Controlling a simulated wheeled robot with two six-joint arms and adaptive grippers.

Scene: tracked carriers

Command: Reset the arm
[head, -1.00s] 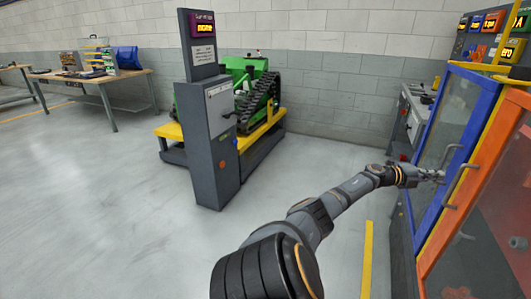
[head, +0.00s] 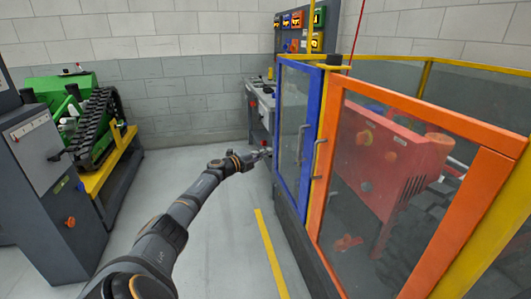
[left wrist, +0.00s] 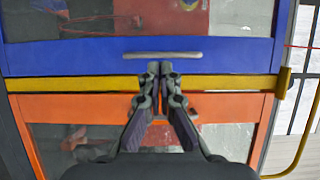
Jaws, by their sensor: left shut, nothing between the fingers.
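My left gripper (head: 266,152) is in the middle of the head view, at the end of my outstretched left arm. It stands just left of the blue-framed door (head: 312,87) and apart from the door's grey handle (head: 302,142). In the left wrist view its two fingers (left wrist: 160,68) are together at the tips with nothing between them. That view faces the blue frame (left wrist: 225,52), a horizontal-looking grey handle (left wrist: 162,56), a yellow post (left wrist: 225,83) and the orange frame (left wrist: 225,106). My right gripper is not in view.
An orange-framed door (head: 323,165) stands right of the blue one, with red machinery (head: 375,165) behind its pane. A grey cabinet (head: 50,180) and a green tracked carrier (head: 55,92) stand at left. Open floor (head: 215,235) lies between, with a yellow line (head: 270,252).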

